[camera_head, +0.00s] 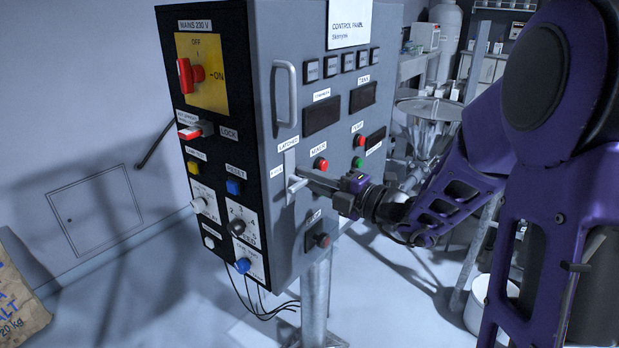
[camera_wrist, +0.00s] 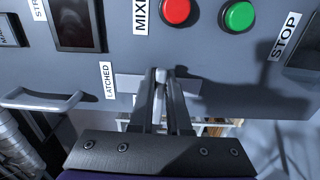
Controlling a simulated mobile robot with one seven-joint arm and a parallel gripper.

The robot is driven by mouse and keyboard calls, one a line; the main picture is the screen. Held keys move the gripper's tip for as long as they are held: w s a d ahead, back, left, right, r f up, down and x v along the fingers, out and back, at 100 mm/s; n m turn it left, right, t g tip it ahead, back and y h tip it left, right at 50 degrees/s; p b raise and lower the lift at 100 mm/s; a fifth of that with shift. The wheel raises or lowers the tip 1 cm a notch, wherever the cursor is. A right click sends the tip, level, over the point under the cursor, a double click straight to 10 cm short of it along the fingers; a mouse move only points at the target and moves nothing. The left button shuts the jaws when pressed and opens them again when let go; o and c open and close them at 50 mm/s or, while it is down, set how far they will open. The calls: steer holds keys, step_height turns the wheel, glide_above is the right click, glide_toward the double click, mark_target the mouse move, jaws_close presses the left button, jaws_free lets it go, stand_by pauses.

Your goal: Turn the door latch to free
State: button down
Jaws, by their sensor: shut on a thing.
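The door latch is a pale lever (camera_wrist: 160,78) on a light plate (camera_head: 290,163) on the grey door of the control panel. A LATCHED label (camera_head: 288,141) sits at the plate's upper end; a smaller label (camera_head: 277,171) beside the plate is too small to read surely. My gripper (camera_head: 302,182) reaches in from the right at the plate's lower part. In the wrist view my gripper (camera_wrist: 160,100) has its two fingers closed on either side of the lever, holding it. The fingers hide part of the lever, and its exact angle is hard to tell.
A door pull handle (camera_head: 285,94) stands out above the latch. A red button (camera_head: 320,164) and a green button (camera_head: 357,162) lie close to my gripper. A red key-like lever (camera_head: 196,131) and a red-yellow mains switch (camera_head: 190,75) are on the panel's left side.

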stand_by(0.3)
steer(key=c, duration=0.9)
jaws_free()
steer(key=v, duration=1.7)
steer(key=shift+s+d, duration=0.15)
